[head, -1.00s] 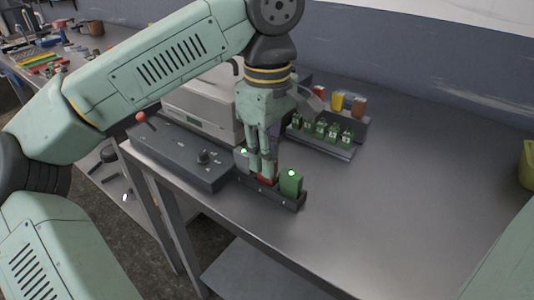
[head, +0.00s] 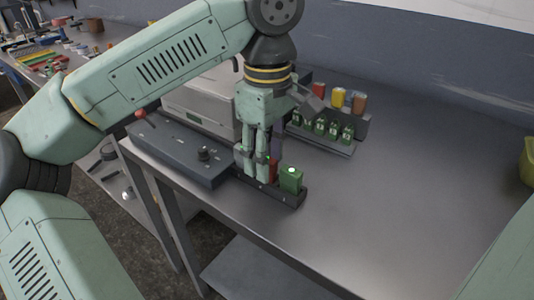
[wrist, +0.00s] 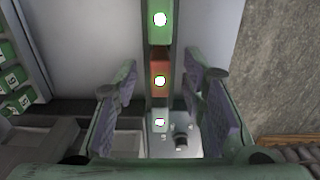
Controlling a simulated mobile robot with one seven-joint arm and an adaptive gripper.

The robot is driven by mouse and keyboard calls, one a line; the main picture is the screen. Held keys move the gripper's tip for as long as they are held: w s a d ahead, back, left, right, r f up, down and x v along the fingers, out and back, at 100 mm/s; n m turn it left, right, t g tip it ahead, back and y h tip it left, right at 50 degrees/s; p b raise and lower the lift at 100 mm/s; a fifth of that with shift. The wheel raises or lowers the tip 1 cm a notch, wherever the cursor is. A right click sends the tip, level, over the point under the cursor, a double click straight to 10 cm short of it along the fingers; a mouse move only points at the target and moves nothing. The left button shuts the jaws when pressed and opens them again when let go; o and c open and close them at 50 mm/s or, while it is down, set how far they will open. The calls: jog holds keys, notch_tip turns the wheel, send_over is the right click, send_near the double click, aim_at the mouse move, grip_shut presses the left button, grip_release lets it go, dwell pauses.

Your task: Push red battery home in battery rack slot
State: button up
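The red battery (head: 273,171) stands upright in the dark battery rack (head: 285,197), beside the green battery (head: 291,181). In the wrist view the red battery (wrist: 160,66) sits in line between the green battery (wrist: 160,35) and a pale grey one (wrist: 159,115). My gripper (head: 255,178) is down at the rack, just left of the red battery. In the wrist view its fingers (wrist: 165,95) are wide apart with nothing clamped. I cannot tell whether the red battery is fully seated.
A dark control box (head: 185,155) with a knob and red-tipped lever lies left of the rack. A holder (head: 325,146) with several small green batteries stands behind, with coloured items beyond. The table (head: 400,190) on the right is clear.

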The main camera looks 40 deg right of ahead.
jog(key=shift+r, duration=0.15)
notch_tip(320, 180, up, 12)
jog(key=shift+f, duration=0.2)
dwell(0.6)
